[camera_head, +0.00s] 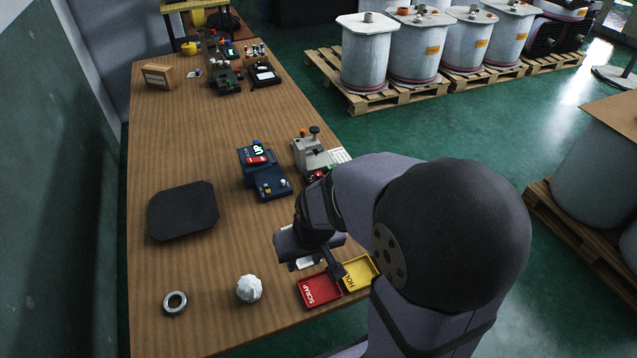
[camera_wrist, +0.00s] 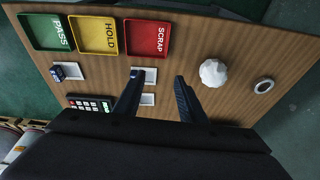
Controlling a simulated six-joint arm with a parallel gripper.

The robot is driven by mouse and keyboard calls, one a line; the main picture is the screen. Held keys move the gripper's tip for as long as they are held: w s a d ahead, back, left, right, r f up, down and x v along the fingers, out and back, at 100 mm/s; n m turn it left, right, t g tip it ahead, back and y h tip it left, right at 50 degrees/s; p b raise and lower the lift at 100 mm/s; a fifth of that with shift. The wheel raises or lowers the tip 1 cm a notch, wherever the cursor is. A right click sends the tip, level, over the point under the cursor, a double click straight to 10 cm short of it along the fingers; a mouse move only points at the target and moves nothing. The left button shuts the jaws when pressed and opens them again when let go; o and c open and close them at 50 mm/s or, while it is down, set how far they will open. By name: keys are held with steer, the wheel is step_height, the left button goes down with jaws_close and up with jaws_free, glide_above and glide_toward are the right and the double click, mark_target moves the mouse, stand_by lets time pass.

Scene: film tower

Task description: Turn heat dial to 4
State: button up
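A grey machine (camera_head: 315,155) with knobs on top stands at the table's right edge, partly hidden by my arm. A dark blue device (camera_head: 265,170) with a lit display and small knobs stands just left of it. I cannot tell which knob is the heat dial, and no dial number is readable. My gripper (camera_wrist: 158,76) is open and empty in the wrist view, its two fingers apart above the table. It is nearer the front than both devices, beside the scrap tray (camera_wrist: 148,40). Neither device shows in the wrist view.
The yellow hold tray (camera_head: 361,272) adjoins the scrap tray. A white crumpled lump (camera_head: 249,289), a metal ring (camera_head: 175,302) and a black pad (camera_head: 183,210) lie to the left. A keypad (camera_wrist: 90,104) shows in the wrist view. Bare wood lies mid-table.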

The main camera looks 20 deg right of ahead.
steer(key=w+d+f+t+b, duration=0.1)
steer(key=w+b, duration=0.1)
steer(key=w, duration=0.2)
steer(key=w+d+f+m+t+h+b, duration=0.1)
steer(key=w+f+t+b, duration=0.1)
steer(key=w, duration=0.3)
steer(key=w+d+f+t+b, duration=0.2)
steer(key=w, duration=0.3)
steer(key=shift+d+f+m, duration=0.1)
steer(key=shift+f+m, duration=0.15)
steer(key=shift+m, duration=0.05)
steer(key=w+d+b, duration=0.1)
steer(key=w, duration=0.1)
steer(key=w+d+t+h+b, duration=0.1)
steer(key=w+d+m+t+h+b, duration=0.1)
steer(key=w+d, duration=0.1)
steer(key=shift+w+f, duration=0.35)
steer(key=m+t+h+b, duration=0.1)
steer(key=t+h+b, duration=0.1)
glide_toward(318, 174)
steer(key=shift+s+a+f, duration=0.15)
steer(key=shift+a+f, duration=0.25)
steer(key=shift+f, duration=0.25)
steer(key=shift+w+d+r+t+h, duration=0.25)
steer(key=shift+d+r+t+h, duration=0.05)
steer(key=shift+d+h, duration=0.1)
steer(key=shift+x, duration=3.65)
steer(key=shift+a+f, duration=0.1)
steer(key=shift+f, duration=0.05)
steer(key=shift+c, duration=0.2)
